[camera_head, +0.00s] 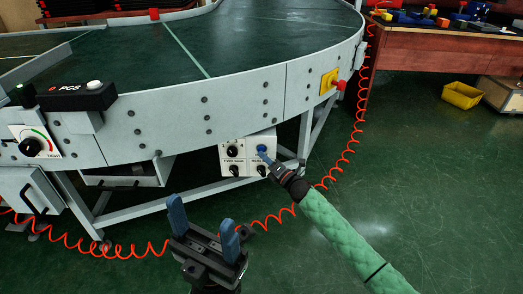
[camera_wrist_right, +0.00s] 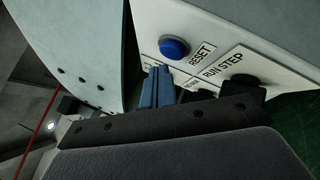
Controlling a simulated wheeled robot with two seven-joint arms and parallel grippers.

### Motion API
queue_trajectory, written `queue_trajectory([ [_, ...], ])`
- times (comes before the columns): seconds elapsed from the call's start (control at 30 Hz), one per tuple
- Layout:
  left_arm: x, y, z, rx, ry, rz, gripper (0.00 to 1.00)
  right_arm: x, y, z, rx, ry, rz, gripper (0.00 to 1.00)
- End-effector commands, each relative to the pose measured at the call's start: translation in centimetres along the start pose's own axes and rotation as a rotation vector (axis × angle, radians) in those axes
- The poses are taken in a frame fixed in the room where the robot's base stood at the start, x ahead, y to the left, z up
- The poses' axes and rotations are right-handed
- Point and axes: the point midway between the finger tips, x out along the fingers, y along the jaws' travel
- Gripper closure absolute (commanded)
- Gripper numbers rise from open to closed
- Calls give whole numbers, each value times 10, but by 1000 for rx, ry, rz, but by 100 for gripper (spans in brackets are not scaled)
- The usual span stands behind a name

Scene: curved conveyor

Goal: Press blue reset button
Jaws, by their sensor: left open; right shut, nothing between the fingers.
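The blue reset button (camera_head: 262,149) is on a white control box (camera_head: 226,158) under the conveyor's front side. In the right wrist view the round blue button (camera_wrist_right: 174,47) sits beside the printed word RESET. My right gripper (camera_head: 264,155) is shut and empty, its blue fingertips close to the button in the head view. In the right wrist view the fingertips (camera_wrist_right: 157,72) are just below and left of the button; I cannot tell whether they touch the panel. My left gripper (camera_head: 204,222) is open and empty, low in front of the conveyor, away from the box.
The control box also has several black knobs (camera_head: 232,151). A red emergency button (camera_head: 338,85) on a yellow plate is to the right. A coiled red cable (camera_head: 330,180) hangs and runs along the floor. A yellow bin (camera_head: 461,95) stands on the green floor.

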Motion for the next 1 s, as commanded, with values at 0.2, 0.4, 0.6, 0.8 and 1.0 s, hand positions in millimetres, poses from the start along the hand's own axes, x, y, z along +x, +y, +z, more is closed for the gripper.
queue_trajectory([
  [0.2,0,0,0,0,0,0,36,0,0,0,0,0,0,100],
  [0.4,5,0,0,0,0,0,36,-7,5,-5,2,1,-1,100],
  [0.6,12,0,0,0,0,0,36,-18,14,-13,2,1,-1,100],
  [0.8,18,0,0,0,0,0,36,-29,22,-21,1,0,0,100],
  [1.0,20,0,0,0,0,0,36,-35,25,-25,0,0,0,100],
])
